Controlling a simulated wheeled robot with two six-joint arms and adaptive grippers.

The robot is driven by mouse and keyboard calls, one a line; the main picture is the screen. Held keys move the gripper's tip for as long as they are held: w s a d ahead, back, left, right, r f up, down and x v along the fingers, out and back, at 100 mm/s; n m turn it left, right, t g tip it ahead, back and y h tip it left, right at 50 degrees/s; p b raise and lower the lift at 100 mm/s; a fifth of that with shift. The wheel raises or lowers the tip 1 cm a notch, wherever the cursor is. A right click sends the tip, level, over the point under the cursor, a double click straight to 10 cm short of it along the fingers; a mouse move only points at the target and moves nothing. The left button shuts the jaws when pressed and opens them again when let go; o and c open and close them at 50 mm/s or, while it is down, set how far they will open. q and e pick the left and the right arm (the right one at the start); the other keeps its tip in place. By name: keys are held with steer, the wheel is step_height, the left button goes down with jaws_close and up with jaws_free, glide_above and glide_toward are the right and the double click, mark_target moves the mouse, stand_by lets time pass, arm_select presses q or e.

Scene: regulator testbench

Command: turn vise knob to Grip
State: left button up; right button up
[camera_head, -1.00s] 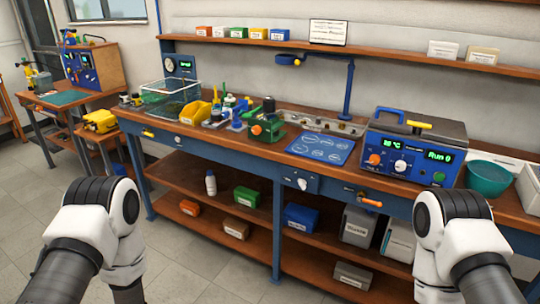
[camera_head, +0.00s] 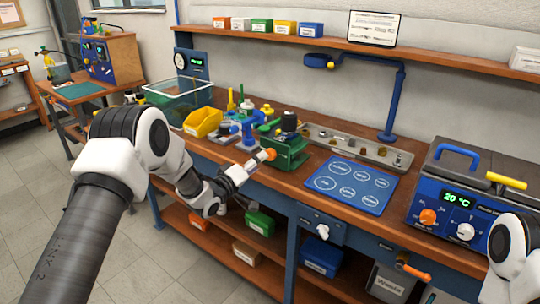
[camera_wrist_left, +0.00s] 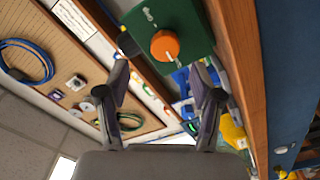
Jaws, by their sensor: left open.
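The green vise (camera_head: 290,158) stands at the front edge of the bench. Its orange knob (camera_head: 267,154) faces the front. In the left wrist view the knob (camera_wrist_left: 165,45) is round with a pale pointer line, on the green vise face (camera_wrist_left: 190,22) with small white markings too small to read. My left gripper (camera_head: 250,165) is just in front of the knob. In the wrist view its two fingers are spread and empty (camera_wrist_left: 162,78), with the knob beyond the tips, apparently untouched. My right gripper is out of view; only part of that arm shows.
Left of the vise are blue fixtures and a yellow bin (camera_head: 203,122). A blue mat (camera_head: 350,187) lies to its right, before a metal tray (camera_head: 360,146). A blue heated bath (camera_head: 470,190) stands farther right. The bench's front edge runs below the knob.

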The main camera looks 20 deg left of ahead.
mark_target(270, 154)
arm_select(q)
steer(key=x, duration=0.3)
steer(key=f+x, duration=0.1)
steer(key=x, duration=0.1)
steer(key=shift+w, duration=0.4)
steer(key=shift+w+d, duration=0.1)
steer(key=shift+w, duration=0.1)
steer(key=shift+s+r, duration=0.15)
steer(key=shift+r, duration=0.05)
steer(key=shift+f, duration=0.1)
steer(key=c, duration=1.1)
steer(key=shift+c, duration=0.2)
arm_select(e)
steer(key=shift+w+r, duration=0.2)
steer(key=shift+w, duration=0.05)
